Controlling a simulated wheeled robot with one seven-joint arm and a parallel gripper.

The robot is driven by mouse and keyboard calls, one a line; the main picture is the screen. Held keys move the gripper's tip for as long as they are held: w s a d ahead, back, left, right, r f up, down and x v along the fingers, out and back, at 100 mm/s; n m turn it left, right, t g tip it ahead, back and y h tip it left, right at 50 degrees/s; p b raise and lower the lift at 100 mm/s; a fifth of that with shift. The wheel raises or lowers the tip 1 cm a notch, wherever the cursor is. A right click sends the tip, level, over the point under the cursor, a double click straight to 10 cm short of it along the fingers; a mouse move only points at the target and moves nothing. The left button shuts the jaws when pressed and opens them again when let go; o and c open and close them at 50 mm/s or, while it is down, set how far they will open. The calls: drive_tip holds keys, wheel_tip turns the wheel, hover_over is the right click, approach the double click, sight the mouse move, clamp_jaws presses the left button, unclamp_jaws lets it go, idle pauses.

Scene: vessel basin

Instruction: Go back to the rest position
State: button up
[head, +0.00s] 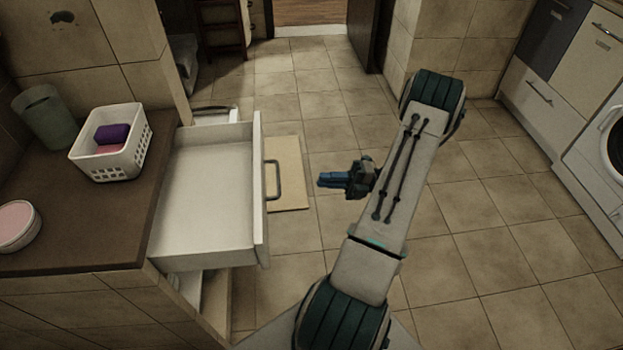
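My gripper (322,180) is at the end of my arm, near the middle of the head view, with its blue fingers pointing left. It is in front of the open drawer and to the right of the drawer handle, with a visible gap between them. No object shows in the fingers. The fingers are seen from the side and overlap, so I cannot tell if they are open or shut. My arm reaches up from the bottom of the picture and bends at the top right.
A white drawer (205,237), pulled out and empty, has a grey handle (272,180). The brown counter (100,235) bears a white basket (122,160) with purple and pink items, a green cup (45,118) and a pink-topped round tub (17,224). Tiled floor is clear on the right, before the washing machine (603,140).

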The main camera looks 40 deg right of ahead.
drive_tip(key=shift+s+d, duration=0.15)
drive_tip(key=shift+d, duration=0.15)
idle(0.4)
drive_tip(key=s+a+r+n+g+h+p, duration=0.2)
drive_tip(key=a+r+n+g+h+p, duration=0.3)
drive_tip(key=a+r+n+g+h, duration=0.95)
drive_tip(key=s+a+r+n+t+h+p, duration=0.1)
drive_tip(key=r+n, duration=0.3)
drive_tip(key=n, duration=0.5)
drive_tip(key=s+a+r+n+t+h+p, duration=0.1)
drive_tip(key=s+a+r+n+t, duration=0.2)
drive_tip(key=n, duration=0.6)
drive_tip(key=s+a+r+n+t+h+p, duration=0.1)
drive_tip(key=a+r+n+t, duration=0.3)
drive_tip(key=n, duration=0.5)
wheel_tip(320, 180, up, 2)
drive_tip(key=shift+s+a+r+p, duration=0.1)
drive_tip(key=shift+s+a+p, duration=0.15)
drive_tip(key=shift+s+p, duration=0.2)
drive_tip(key=shift+a, duration=0.1)
